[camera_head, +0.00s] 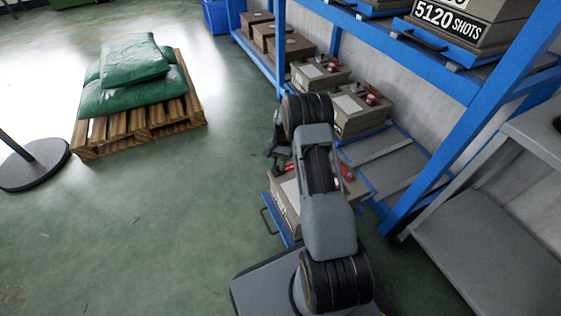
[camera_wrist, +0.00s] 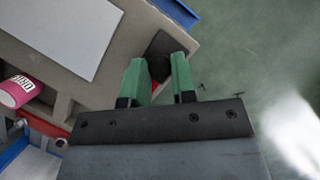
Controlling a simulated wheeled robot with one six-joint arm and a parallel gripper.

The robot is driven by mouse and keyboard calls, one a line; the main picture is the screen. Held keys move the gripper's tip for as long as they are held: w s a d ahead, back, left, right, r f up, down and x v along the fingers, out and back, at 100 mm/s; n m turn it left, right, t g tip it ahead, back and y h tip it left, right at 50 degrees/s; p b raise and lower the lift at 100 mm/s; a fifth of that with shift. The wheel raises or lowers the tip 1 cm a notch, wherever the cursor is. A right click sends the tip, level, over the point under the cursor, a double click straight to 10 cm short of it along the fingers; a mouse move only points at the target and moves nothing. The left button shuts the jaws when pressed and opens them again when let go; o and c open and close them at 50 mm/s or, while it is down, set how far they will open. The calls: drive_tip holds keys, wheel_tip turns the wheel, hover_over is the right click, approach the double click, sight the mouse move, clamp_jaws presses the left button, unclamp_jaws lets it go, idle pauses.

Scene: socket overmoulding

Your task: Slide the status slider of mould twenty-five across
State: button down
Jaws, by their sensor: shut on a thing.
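A beige mould (camera_wrist: 130,38) with a white label plate (camera_wrist: 65,28) fills the upper left of the wrist view. Near its corner is a dark recessed plate with a dark round knob (camera_wrist: 159,67), apparently the status slider. My gripper (camera_wrist: 160,70) has green fingers on either side of this knob and is shut on it. In the head view the mould (camera_head: 279,205) sits on a pulled-out blue tray (camera_head: 269,228), partly hidden by my arm. My gripper (camera_head: 280,160) is at its far edge there. The mould's number cannot be read.
More moulds (camera_head: 358,122) stand on the blue rack (camera_head: 445,145) behind and to the right. A pallet (camera_head: 140,133) with green sacks (camera_head: 135,80) stands at the left. The floor between is clear.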

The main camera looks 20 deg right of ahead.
drive_tip(key=shift+a, duration=0.15)
drive_tip(key=c, duration=0.9)
unclamp_jaws()
drive_tip(key=shift+c, duration=0.2)
drive_tip(key=shift+r, duration=0.1)
drive_tip(key=p+v, duration=0.4)
drive_tip(key=v, duration=0.9)
drive_tip(key=shift+r+p, duration=0.3)
drive_tip(key=shift+p, duration=0.05)
drive_tip(key=shift+w, duration=0.15)
